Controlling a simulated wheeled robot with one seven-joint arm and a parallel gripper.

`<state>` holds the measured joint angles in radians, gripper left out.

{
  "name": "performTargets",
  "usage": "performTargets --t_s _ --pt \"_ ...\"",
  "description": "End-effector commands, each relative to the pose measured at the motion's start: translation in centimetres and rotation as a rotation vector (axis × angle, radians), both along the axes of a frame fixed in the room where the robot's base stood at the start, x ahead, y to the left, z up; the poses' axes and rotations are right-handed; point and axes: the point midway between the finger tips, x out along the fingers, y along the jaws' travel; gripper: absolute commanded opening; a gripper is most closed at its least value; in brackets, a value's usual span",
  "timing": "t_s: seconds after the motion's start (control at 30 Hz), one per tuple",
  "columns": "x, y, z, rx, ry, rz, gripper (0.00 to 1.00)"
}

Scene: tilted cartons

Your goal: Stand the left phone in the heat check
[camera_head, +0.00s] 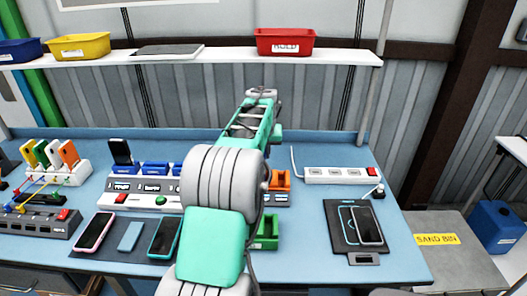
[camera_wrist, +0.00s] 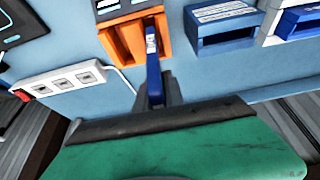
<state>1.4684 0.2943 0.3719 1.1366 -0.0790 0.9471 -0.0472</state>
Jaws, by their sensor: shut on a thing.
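In the wrist view my gripper (camera_wrist: 162,92) is shut on a thin blue phone-like slab (camera_wrist: 154,78), seen nearly edge-on. Its far end overlaps the orange cradle (camera_wrist: 123,42); I cannot tell whether it is inside the slot or just above it. The orange cradle also shows in the head view (camera_head: 282,180), right of my arm, which hides my gripper there. I cannot read which station is the heat check. On the dark mat at the front left lie a pink-edged phone (camera_head: 94,232), a small blue slab (camera_head: 130,236) and a teal-edged phone (camera_head: 164,237).
Blue cradles (camera_wrist: 222,26) stand beside the orange one. A dark phone (camera_head: 120,151) stands upright farther left. A green cradle (camera_head: 267,232) is nearer the front. A white socket strip (camera_head: 340,175) and a black pad with phones (camera_head: 343,247) are at right.

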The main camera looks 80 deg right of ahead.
Motion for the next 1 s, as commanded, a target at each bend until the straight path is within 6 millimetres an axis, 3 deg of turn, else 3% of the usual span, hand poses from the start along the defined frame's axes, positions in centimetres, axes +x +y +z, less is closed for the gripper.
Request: performTargets --t_s 0.43,1.0 --pt "-0.1 -0.1 -3.7 -0.001 0.000 -0.002 0.00" --pt "-0.1 -0.1 -4.1 -0.002 0.000 -0.002 0.00"
